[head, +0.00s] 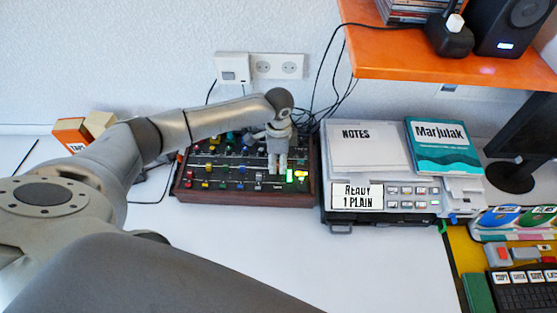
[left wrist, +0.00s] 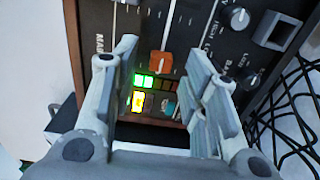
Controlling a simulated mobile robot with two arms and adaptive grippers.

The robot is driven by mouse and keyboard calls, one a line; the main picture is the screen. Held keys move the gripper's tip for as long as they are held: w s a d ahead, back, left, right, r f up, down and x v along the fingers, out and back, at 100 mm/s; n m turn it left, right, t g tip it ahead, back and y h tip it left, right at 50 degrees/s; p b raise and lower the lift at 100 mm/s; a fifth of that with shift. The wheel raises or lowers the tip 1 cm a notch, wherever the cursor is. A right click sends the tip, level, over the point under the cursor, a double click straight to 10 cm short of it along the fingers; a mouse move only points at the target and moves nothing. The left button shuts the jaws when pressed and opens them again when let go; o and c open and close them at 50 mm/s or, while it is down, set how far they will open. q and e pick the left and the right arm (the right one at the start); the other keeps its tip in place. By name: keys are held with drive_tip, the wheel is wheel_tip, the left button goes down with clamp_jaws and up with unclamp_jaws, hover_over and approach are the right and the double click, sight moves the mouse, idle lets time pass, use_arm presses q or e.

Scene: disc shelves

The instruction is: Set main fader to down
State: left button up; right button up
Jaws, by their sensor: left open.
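The mixer panel (head: 235,198) is a dark board in a brown wooden frame, with coloured knobs and faders. My left gripper (head: 277,172) points down over its front right part. In the left wrist view the left gripper (left wrist: 162,52) is open, its two fingers on either side of an orange fader cap (left wrist: 160,62). The cap sits on a pale slot between the fingers, near the slot's end by the lit buttons. I cannot tell whether the fingers touch the cap. My right gripper is not in view.
Green lights (left wrist: 143,80) and a yellow button (left wrist: 138,101) are by the cap. Black cables (left wrist: 285,110) lie beside the panel. A grey printer-like device (head: 395,180) stands to the right, under an orange shelf (head: 450,68). The white table in front is clear.

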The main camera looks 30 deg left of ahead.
use_arm(q)
drive_tip(key=shift+f, duration=0.9)
drive_tip(key=shift+c, duration=0.5)
clamp_jaws()
